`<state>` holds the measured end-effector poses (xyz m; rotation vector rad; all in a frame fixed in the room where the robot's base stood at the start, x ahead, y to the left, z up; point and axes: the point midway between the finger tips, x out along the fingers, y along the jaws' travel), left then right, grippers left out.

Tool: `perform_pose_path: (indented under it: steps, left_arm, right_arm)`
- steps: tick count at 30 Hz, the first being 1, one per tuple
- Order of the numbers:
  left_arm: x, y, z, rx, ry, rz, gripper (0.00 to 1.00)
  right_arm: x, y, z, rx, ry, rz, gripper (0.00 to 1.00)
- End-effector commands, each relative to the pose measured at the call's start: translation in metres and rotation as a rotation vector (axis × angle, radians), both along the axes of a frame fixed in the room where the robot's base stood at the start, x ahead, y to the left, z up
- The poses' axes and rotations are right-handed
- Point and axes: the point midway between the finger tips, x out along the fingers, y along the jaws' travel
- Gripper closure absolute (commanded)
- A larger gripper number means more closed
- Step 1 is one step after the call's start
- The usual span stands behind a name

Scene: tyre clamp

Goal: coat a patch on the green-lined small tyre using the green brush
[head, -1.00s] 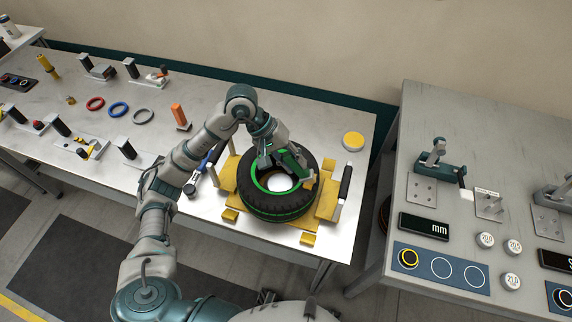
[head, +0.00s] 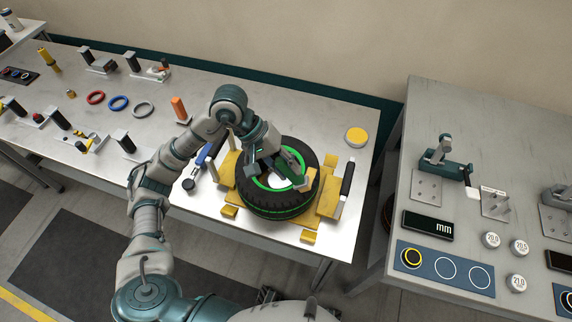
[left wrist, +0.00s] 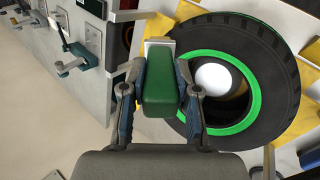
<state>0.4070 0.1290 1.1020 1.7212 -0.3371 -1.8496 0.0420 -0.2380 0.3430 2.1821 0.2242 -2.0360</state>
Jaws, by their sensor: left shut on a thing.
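The small tyre (head: 283,205) lies flat in a yellow clamp on the left bench. It is black with a green line on its tread and a green inner ring. It also shows in the left wrist view (left wrist: 277,62), with a white round thing (left wrist: 214,78) in its hole. My left gripper (head: 284,166) is over the tyre's opening in the head view. In the left wrist view my left gripper (left wrist: 160,86) is shut on the green brush (left wrist: 159,95), whose pale end (left wrist: 157,48) points away from me. Whether the brush touches the tyre, I cannot tell. My right gripper is not in view.
The yellow clamp (head: 230,211) has blocks and black-handled posts around the tyre. A yellow disc (head: 357,136) and an orange block (head: 179,107) stand behind it. Coloured rings and small fixtures lie to the left. A grey bench (head: 420,120) with gauges stands right, across a gap.

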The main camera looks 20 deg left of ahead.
Motion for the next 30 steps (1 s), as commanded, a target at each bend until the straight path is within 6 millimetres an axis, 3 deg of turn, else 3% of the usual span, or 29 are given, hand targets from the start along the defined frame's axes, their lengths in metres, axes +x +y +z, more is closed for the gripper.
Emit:
perform_pose_path:
  steps: [18,30]
  left_arm:
    - [0.001,0.0,0.059,0.0,-0.002,0.001,1.0]
    - [0.0,0.001,0.062,-0.001,0.0,0.002,1.0]
  right_arm:
    - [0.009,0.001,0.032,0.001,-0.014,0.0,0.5]
    - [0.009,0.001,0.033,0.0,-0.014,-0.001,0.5]
